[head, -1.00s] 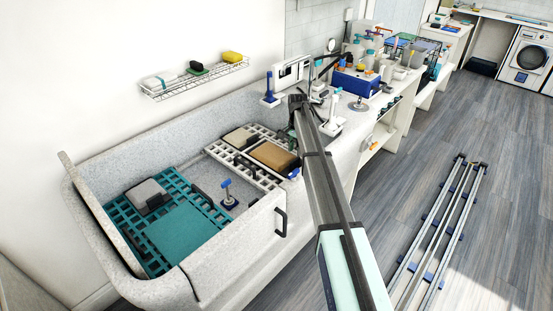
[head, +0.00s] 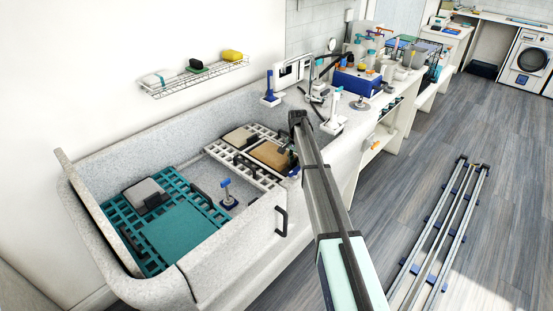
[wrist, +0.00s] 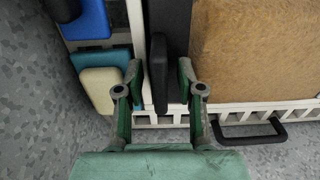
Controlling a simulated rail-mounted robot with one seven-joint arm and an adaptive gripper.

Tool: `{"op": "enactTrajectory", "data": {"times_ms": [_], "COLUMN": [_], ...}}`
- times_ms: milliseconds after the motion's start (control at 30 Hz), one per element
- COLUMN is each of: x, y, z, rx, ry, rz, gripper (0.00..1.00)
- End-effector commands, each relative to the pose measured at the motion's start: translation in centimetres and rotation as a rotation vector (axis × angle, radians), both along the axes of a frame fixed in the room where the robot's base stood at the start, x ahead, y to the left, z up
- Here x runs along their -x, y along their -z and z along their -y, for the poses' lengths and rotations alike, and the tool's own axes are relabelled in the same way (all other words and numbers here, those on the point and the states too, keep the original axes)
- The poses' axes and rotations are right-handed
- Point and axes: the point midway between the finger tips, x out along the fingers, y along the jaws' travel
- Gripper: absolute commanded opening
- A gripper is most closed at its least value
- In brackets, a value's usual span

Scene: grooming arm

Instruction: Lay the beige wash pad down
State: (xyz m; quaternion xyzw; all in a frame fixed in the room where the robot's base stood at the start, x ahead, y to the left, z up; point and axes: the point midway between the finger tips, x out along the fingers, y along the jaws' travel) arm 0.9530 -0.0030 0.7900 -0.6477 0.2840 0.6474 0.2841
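The tan, beige-looking wash pad (head: 268,153) lies on the white slatted rack in the tub in the head view. Its rough brown surface (wrist: 255,50) fills the upper right of the wrist view, with a black upright part along its left edge. My gripper (wrist: 160,85) is open, with green-grey fingers on either side of a black handle-like bar (wrist: 158,75). In the head view my gripper (head: 286,153) is small and partly covers the pad's right end.
A greyish pad (head: 239,137) lies beside it on the white rack (head: 252,172). A teal rack (head: 123,217) holds a grey pad (head: 146,192) and a teal mat area (head: 188,236). A small blue-topped stand (head: 226,193) and the tub walls are close by.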

Motion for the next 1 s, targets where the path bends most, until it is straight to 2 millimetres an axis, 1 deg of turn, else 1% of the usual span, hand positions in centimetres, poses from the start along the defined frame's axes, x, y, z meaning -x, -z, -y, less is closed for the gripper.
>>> {"op": "enactTrajectory", "data": {"times_ms": [33, 67, 100, 133, 167, 533, 1000], "x": [0.0, 0.0, 0.0, 0.0, 0.0, 0.0, 0.0], "y": [0.0, 0.0, 0.0, 0.0, 0.0, -0.3, -2.0], "z": [0.0, 0.0, 0.0, 0.0, 0.0, 0.0, 0.0], "rx": [0.0, 0.0, 0.0, 0.0, 0.0, 0.0, 0.0], "ry": [0.0, 0.0, 0.0, 0.0, 0.0, 0.0, 0.0], "rz": [0.0, 0.0, 0.0, 0.0, 0.0, 0.0, 0.0], "gripper": [0.38, 0.3, 0.16, 0.06, 0.0, 0.0, 0.0]}}
